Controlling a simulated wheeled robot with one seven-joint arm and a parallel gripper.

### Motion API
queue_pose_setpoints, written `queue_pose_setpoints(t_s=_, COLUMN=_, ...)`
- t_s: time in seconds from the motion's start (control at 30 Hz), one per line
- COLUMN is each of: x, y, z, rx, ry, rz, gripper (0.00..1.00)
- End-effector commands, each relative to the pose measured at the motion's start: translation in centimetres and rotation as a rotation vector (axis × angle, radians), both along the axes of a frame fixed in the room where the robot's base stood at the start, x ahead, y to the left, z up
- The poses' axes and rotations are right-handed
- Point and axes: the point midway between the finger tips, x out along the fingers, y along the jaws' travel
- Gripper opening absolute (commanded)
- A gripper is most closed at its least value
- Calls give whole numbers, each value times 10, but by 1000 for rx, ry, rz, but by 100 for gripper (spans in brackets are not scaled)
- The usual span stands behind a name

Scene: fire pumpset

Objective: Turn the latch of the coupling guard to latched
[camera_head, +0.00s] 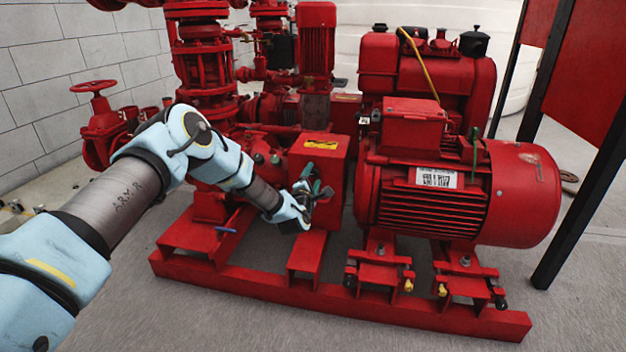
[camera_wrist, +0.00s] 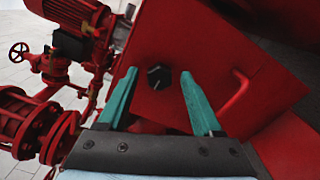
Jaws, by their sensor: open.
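The red coupling guard (camera_head: 318,150) is a box between the pump and the motor, with a yellow label on top. In the wrist view its red face (camera_wrist: 185,45) fills the middle, tilted in the picture. The latch (camera_wrist: 158,77) is a small black knob with a pale mark on that face. My gripper (camera_wrist: 158,85) has green fingers spread apart, one on each side of the latch in the picture. I cannot tell whether they touch it. In the head view my gripper (camera_head: 309,188) is in front of the guard, and the latch is hidden there.
The large red motor (camera_head: 430,200) stands right of the guard. A red handle (camera_wrist: 236,92) sticks out beside the latch. Red pump pipes and a handwheel (camera_head: 93,87) are at the left. The red base frame (camera_head: 340,302) runs along the floor in front.

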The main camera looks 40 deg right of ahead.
Motion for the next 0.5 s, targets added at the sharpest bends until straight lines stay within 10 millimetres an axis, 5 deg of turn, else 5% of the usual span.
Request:
queue_pose_setpoints(t_s=0.3, x=1, y=-2, z=0, rx=1, ry=0, rz=0, gripper=66)
queue_pose_setpoints(t_s=0.5, x=1, y=-2, z=0, rx=1, ry=0, rz=0, gripper=44)
